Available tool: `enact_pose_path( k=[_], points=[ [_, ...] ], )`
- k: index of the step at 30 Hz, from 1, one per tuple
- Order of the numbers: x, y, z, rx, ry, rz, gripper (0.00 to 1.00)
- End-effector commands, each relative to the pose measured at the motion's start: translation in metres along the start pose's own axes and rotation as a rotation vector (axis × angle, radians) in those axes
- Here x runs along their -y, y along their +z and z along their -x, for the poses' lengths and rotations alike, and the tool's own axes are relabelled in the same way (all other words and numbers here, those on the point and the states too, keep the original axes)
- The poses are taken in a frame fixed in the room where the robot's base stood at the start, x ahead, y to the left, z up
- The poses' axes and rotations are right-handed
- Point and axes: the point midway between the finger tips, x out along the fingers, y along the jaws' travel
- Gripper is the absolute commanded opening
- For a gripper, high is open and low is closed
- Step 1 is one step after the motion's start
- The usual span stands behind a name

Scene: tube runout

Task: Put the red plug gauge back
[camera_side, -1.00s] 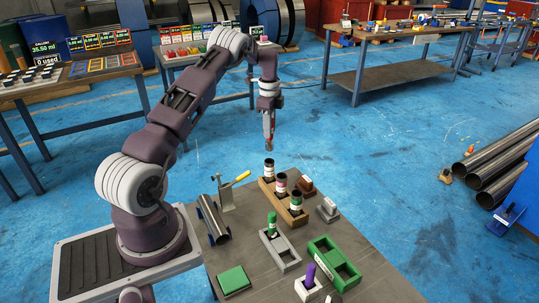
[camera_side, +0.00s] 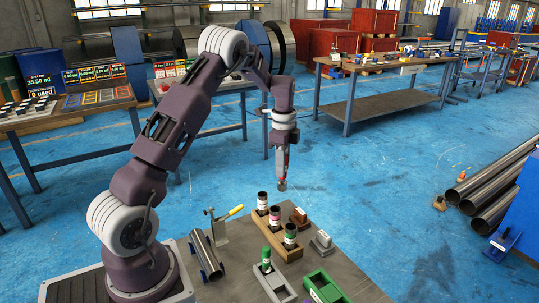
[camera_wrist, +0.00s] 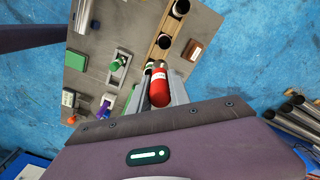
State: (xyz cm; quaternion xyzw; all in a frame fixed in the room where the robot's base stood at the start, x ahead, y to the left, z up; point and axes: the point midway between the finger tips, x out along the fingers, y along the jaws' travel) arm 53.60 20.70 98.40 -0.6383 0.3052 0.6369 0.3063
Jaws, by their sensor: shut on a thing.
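My gripper (camera_side: 283,172) is shut on the red plug gauge, which hangs roughly upright. In the side view only a little red and a grey lower end show between the fingers. In the wrist view the red plug gauge (camera_wrist: 160,90) lies between the jaws (camera_wrist: 160,98), its far end pointing at the bench. A wooden rack (camera_side: 290,253) stands below and in front of the gripper, holding several dark-topped gauges with coloured bands. The rack also shows in the wrist view (camera_wrist: 156,50). The held gauge appears clear of the rack.
A green gauge (camera_side: 266,257) stands in a grey holder (camera_side: 278,288). A green tray (camera_side: 326,288), brown block (camera_side: 299,217) and grey block (camera_side: 321,242) are nearby.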

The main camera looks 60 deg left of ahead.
Motion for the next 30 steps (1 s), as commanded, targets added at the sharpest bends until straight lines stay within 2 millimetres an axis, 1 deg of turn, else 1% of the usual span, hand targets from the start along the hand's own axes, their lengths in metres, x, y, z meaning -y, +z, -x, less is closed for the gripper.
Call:
enact_pose_path(
  k=[1,2,3,5,6,9,12,15,20,26,30],
  points=[
    [-0.019,-0.015,0.001,-0.001,0.003,-0.02,0.0],
    [-0.032,-0.024,0.002,-0.001,0.002,-0.032,0.0],
    [-0.048,-0.035,0.001,-0.001,0.002,-0.046,0.0],
    [-0.074,-0.047,0.001,0.0,0.002,-0.071,0.0],
    [-0.09,-0.055,0.001,0.0,0.002,-0.087,0.0],
    [-0.126,-0.067,0.0,0.001,0.002,-0.122,0.0],
    [-0.154,-0.074,-0.001,0.002,0.002,-0.152,0.0],
    [-0.177,-0.078,-0.001,0.002,0.002,-0.175,0.0],
    [-0.208,-0.081,-0.002,0.003,0.002,-0.211,0.0],
    [-0.209,-0.079,-0.044,0.006,0.009,-0.208,0.0],
    [-0.209,-0.079,-0.08,0.007,0.009,-0.207,0.0]
  ],
)
